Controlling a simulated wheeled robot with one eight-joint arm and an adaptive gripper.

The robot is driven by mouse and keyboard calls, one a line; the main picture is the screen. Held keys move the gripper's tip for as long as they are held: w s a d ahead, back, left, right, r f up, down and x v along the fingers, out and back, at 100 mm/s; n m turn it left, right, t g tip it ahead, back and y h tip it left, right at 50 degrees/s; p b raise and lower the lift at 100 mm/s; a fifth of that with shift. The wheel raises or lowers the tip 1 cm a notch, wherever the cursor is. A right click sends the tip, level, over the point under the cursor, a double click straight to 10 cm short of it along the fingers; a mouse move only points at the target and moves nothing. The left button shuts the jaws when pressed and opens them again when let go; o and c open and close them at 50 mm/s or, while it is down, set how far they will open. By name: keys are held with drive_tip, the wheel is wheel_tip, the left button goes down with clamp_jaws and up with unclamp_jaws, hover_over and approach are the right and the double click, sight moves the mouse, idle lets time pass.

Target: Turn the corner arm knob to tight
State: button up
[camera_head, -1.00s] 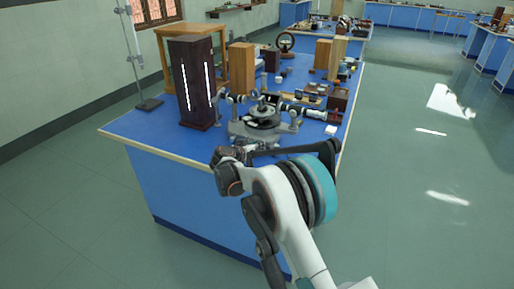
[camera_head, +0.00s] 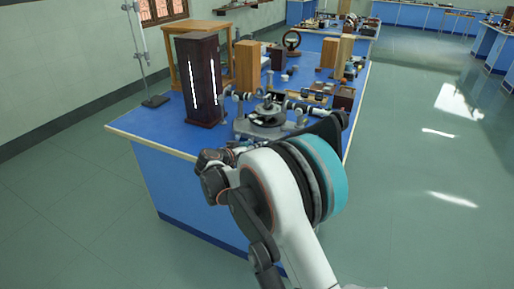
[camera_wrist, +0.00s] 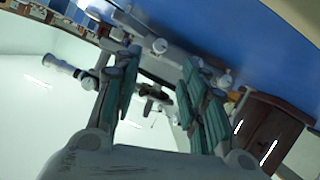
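The spectrometer (camera_head: 262,124) stands on the blue bench top in the head view, with a round central table and horizontal tubes. In the tilted wrist view, a telescope-like tube (camera_wrist: 62,66) lies left of my gripper (camera_wrist: 160,58). The gripper's two teal-padded fingers are spread apart. Small dark spectrometer parts (camera_wrist: 153,93) show in the gap, and I cannot tell whether they lie between the fingers or beyond them. Round pale knobs (camera_wrist: 160,46) show near the fingertips. I cannot tell which one is the corner arm knob. My arm hides the gripper fingers in the head view.
A tall dark lamp housing (camera_head: 201,80) with bright slits stands left of the spectrometer; it also shows in the wrist view (camera_wrist: 268,132). Wooden blocks (camera_head: 248,66) and small items crowd the bench behind. The floor (camera_head: 430,200) at right is clear.

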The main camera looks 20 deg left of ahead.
drive_tip(key=shift+v, duration=1.25)
